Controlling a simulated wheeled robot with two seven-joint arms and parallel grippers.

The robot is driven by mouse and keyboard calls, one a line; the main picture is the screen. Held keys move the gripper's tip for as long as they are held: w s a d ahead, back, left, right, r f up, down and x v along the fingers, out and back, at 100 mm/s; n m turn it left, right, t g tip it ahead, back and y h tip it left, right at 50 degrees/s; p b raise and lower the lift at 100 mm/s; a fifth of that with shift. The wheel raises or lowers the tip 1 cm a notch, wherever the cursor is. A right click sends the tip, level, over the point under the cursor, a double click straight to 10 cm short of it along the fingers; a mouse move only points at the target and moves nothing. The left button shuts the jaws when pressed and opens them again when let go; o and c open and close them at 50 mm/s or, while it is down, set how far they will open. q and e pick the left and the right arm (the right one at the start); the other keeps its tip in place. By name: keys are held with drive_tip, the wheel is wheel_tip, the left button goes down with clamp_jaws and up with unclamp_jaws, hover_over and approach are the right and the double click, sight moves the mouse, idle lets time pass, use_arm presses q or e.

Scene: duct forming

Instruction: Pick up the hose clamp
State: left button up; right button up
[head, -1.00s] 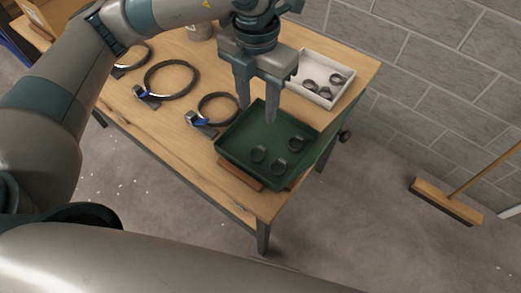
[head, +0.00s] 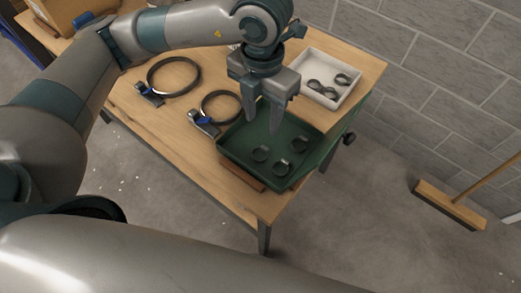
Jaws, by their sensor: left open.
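Two large round hose clamps with blue-marked screw housings lie on the wooden table (head: 170,118): one (head: 174,77) at the left and one (head: 221,106) just left of the green tray (head: 232,153). My right gripper does not show.
A white tray (head: 346,98) with several small dark rings stands behind the green tray. A cardboard box (head: 75,12) is at the table's far left. A grey block wall is on the right, with a broom (head: 448,205) on the floor.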

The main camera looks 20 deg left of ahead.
use_arm(q)
drive_tip(key=p, duration=0.2)
hover_over(260, 152)
drive_tip(key=f, duration=0.7)
drive_tip(key=shift+d, duration=0.2)
drive_tip(key=shift+f, duration=0.6)
drive_tip(key=shift+a+f+p, duration=0.1)
drive_tip(key=shift+f+p, duration=0.55)
drive_tip(key=shift+p, duration=0.2)
wheel_tip(260, 152, down, 4)
drive_tip(key=shift+r+p, duration=0.2)
drive_tip(key=shift+p, duration=0.55)
drive_tip(key=shift+f, duration=0.15)
drive_tip(key=c, duration=0.8)
